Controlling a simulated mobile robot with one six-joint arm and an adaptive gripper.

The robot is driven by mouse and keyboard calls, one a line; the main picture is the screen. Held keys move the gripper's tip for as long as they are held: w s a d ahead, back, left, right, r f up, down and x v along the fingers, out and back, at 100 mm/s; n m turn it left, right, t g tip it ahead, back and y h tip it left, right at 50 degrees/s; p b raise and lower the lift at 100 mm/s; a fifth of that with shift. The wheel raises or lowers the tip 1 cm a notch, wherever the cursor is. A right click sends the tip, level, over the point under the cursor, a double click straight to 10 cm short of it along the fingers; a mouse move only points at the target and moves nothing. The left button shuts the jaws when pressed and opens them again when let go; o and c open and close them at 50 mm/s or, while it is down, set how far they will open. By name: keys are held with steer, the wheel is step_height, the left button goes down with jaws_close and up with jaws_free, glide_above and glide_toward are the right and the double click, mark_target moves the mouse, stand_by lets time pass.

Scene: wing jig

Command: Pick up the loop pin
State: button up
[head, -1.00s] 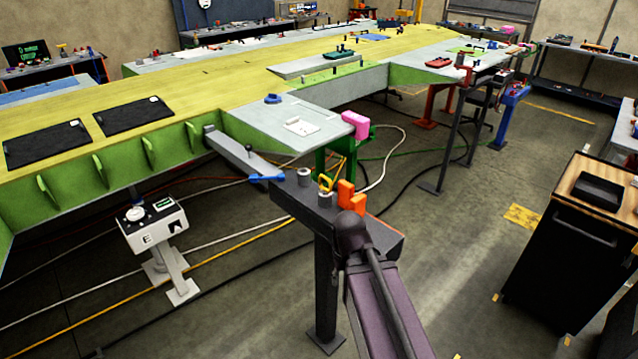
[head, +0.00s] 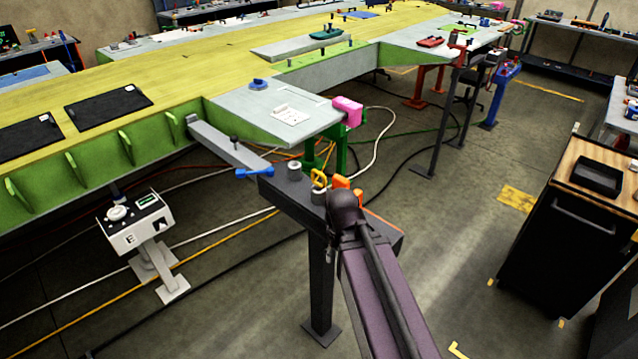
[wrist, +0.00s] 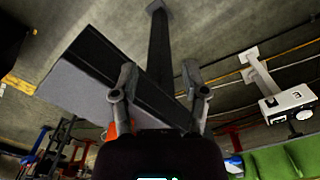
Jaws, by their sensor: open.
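The loop pin looks to be the yellow loop (head: 318,178) standing upright in a grey bushing (head: 319,195) on top of a dark stand (head: 285,190) in the head view. Two orange pieces stand just right of it, partly hidden by my arm. My gripper is hidden behind my arm's dark end in the head view. In the wrist view my gripper (wrist: 160,75) is open, its two grey fingers apart with nothing seen between their tips but the dark stand beyond. The yellow loop cannot be made out in the wrist view.
A second grey bushing (head: 294,170) and a blue handle (head: 254,173) are left of the loop. The wing (head: 200,70) lies behind, with a pink block (head: 347,110) at its near corner. A white box (head: 134,222) stands on the left; a dark cabinet (head: 570,230) on the right.

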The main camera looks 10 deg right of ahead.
steer(key=m+t+h+b, duration=0.4)
steer(key=m+t+h, duration=0.4)
steer(key=t+h, duration=0.2)
glide_toward(319, 186)
steer(key=a+r, duration=0.3)
steer(key=a, duration=0.1)
steer(key=shift+w+r, duration=0.2)
steer(key=shift+w, duration=0.05)
steer(key=shift+d, duration=0.1)
steer(key=b+x, duration=0.3)
steer(key=x, duration=0.5)
steer(key=shift+w+f, duration=0.15)
steer(key=shift+f, duration=0.2)
steer(key=shift+d, duration=0.15)
